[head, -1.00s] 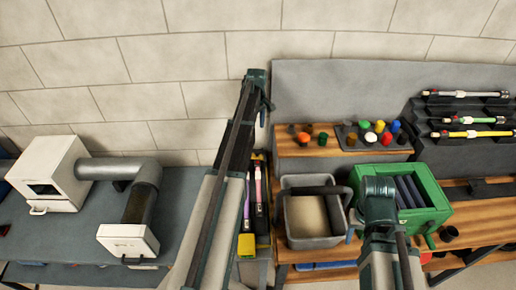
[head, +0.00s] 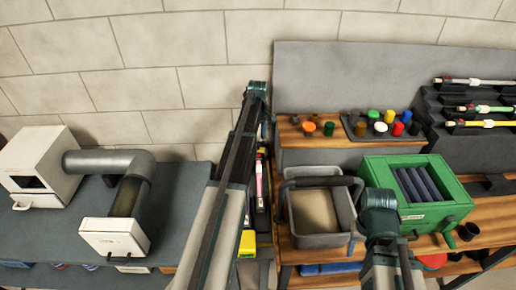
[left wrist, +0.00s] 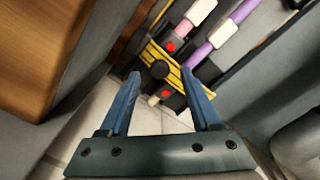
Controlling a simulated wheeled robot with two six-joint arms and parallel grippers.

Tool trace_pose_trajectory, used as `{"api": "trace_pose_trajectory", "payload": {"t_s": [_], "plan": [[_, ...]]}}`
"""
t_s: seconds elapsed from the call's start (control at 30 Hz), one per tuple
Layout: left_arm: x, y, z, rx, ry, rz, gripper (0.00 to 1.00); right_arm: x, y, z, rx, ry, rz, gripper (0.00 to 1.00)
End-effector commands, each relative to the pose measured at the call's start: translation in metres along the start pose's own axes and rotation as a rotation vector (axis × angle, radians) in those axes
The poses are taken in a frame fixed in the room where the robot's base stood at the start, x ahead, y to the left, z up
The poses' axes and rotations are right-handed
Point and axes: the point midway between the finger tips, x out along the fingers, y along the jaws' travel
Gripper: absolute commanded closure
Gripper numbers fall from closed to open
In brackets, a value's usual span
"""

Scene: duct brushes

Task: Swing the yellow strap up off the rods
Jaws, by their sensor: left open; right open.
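A yellow strap with dark parts (left wrist: 190,82) crosses the rods in the left wrist view, just beyond my left fingertips. A pink rod (left wrist: 182,30) and a purple rod (left wrist: 222,35) run under or beside it, with white collars and red marks. The pink rod (head: 259,180) also shows in the head view, in a narrow rack partly hidden by my left arm. My left gripper (left wrist: 162,90) is open and empty, its blue fingers apart and short of the strap. My right gripper (head: 378,205) hangs between the grey bin and green box; its fingers are mostly hidden by its own arm.
A yellow block (head: 247,243) sits at the rack's front. A grey bin (head: 322,240) and green box (head: 425,217) stand right on the wooden bench. A white unit with a duct (head: 110,160) is on the left table. A brown wooden panel (left wrist: 45,50) lies left of the left gripper.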

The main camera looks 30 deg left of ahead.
Motion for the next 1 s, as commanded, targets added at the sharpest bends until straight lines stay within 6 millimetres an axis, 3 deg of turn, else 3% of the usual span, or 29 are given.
{"api": "trace_pose_trajectory", "payload": {"t_s": [0.03,0.13,0.5,0.83,1.0], "plan": [[0.0127,0.0,0.0,0.0,0.0,0.0,0.36,0.0126,-0.0012,-0.0007,0.0,0.0,0.0,0.5],[0.0195,0.0,0.0,0.0,0.0,0.0,0.36,0.0194,-0.0018,-0.0011,0.0,0.0,0.0,0.5],[0.0206,0.0,0.0,0.0,0.0,0.0,0.38,0.0205,-0.0019,-0.0012,0.0,0.0,0.0,0.5],[0.0207,0.0,0.0,0.0,0.0,0.0,0.97,0.0205,-0.0019,-0.0012,0.0,0.0,0.0,0.5],[0.0207,0.0,0.0,0.0,0.0,0.0,1.0,0.0205,-0.002,-0.0012,0.0,0.0,0.0,0.5]]}}
